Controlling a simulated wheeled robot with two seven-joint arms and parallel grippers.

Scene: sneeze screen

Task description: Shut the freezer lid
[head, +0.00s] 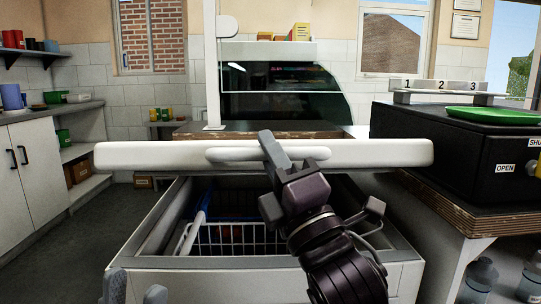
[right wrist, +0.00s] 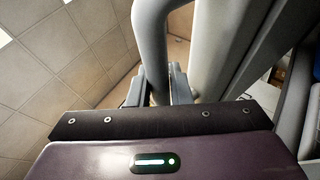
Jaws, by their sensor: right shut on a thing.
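The freezer (head: 385,272) stands in front of me with its white lid (head: 380,153) raised, so the inside is open to view. The lid's front edge spans the middle of the head view, with a rounded white handle (head: 225,155) on it. My right gripper (head: 270,150) is shut on the handle; the right wrist view shows its fingers (right wrist: 158,88) on both sides of the handle bar (right wrist: 152,40). My left gripper (head: 134,288) shows only its two fingertips at the bottom left, apart, with nothing visible between them.
A wire basket (head: 235,238) hangs inside the freezer. On the right, a counter bears a black box (head: 440,150) with a green plate (head: 493,116) and numbered blocks (head: 440,86). A glass screen (head: 285,95) stands behind. Floor at left (head: 70,245) is clear.

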